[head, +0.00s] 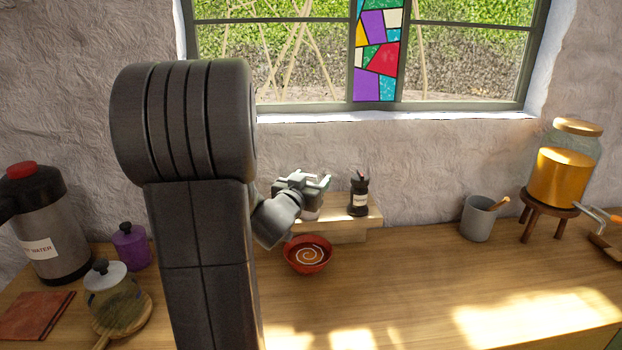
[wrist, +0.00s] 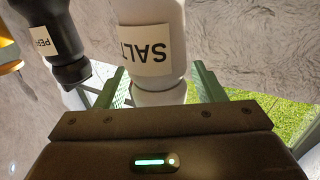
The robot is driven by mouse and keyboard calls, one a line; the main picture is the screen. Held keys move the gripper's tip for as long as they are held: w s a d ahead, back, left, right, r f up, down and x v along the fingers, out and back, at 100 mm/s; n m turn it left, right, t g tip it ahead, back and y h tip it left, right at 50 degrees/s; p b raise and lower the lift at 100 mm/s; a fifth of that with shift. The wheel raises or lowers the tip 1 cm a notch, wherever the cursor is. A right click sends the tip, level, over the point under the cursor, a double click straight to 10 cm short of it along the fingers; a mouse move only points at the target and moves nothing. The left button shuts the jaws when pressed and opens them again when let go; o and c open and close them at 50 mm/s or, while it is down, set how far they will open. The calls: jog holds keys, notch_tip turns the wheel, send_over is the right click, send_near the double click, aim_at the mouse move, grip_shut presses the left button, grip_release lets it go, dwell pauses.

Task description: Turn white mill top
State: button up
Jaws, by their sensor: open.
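The white mill, labelled SALT (wrist: 150,30), appears upside down in the wrist view. Its rounded white top (wrist: 160,97) lies between the two green fingers of my gripper (wrist: 157,72). The fingers are open, one on each side, with a visible gap on at least the right side. In the head view my gripper (head: 318,184) is over the left part of the small wooden shelf (head: 345,230) and hides most of the white mill; only a little pale surface shows below it.
A black pepper mill (head: 358,194) stands close to the right on the same shelf; it also shows in the wrist view (wrist: 48,35). A red bowl (head: 308,264) of soup sits in front of the shelf. A grey cup (head: 478,219) stands farther right. The counter between is clear.

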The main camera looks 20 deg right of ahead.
jog(key=shift+w+d, duration=0.15)
jog(key=c, duration=1)
jog(key=shift+r+m+g+h+p, duration=0.25)
jog(key=shift+m+g+h+p, duration=0.3)
jog(key=shift+p, duration=0.6)
jog(key=shift+d+f+m+g+h+p, duration=0.1)
jog(key=shift+f+m+g+h+p, duration=0.15)
jog(key=shift+m+g+h+p, duration=0.5)
jog(key=o, duration=1)
